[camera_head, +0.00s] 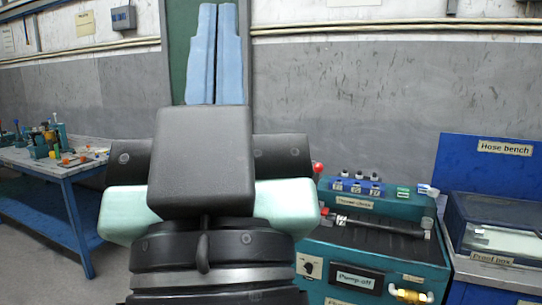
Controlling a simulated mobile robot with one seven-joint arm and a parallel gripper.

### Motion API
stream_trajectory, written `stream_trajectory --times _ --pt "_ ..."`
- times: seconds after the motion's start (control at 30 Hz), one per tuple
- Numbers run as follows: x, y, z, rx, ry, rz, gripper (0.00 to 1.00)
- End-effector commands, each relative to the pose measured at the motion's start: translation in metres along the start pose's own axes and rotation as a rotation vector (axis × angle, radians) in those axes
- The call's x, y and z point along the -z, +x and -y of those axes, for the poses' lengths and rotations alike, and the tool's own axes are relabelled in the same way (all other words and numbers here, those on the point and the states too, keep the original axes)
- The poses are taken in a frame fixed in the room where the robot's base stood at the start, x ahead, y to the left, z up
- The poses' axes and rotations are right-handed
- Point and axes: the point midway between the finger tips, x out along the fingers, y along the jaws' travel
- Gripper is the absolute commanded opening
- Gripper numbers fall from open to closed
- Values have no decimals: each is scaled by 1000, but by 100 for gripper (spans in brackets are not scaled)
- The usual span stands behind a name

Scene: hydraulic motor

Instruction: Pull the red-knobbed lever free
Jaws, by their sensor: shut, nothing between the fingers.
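The lever's red knob (317,168) shows just right of my arm, at the left end of the green power unit (318,247). Most of the lever below the knob is hidden behind my arm, so I cannot tell how it sits. My gripper (217,8) points up in the middle of the view, its two light blue fingers side by side and closed with nothing held. It is well above and to the left of the knob, apart from it.
A blue hose bench (487,150) with a glass-fronted proof box (493,228) stands at the right. A table (60,168) with several small coloured parts stands at the left. A row of valve fittings (357,187) is close right of the knob. A grey wall (345,100) is behind.

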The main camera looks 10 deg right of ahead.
Motion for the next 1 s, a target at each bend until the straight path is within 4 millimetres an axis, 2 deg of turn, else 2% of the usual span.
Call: stream_trajectory --times 0.03,0.3,0.43,0.6,1.0 --pt "25 26 0 0 1 0 0" --pt "87 92 0 1 2 0 0" --pt "110 116 0 1 3 0 0" --pt "120 127 0 1 4 1 0" --pt "118 125 0 1 3 1 0"
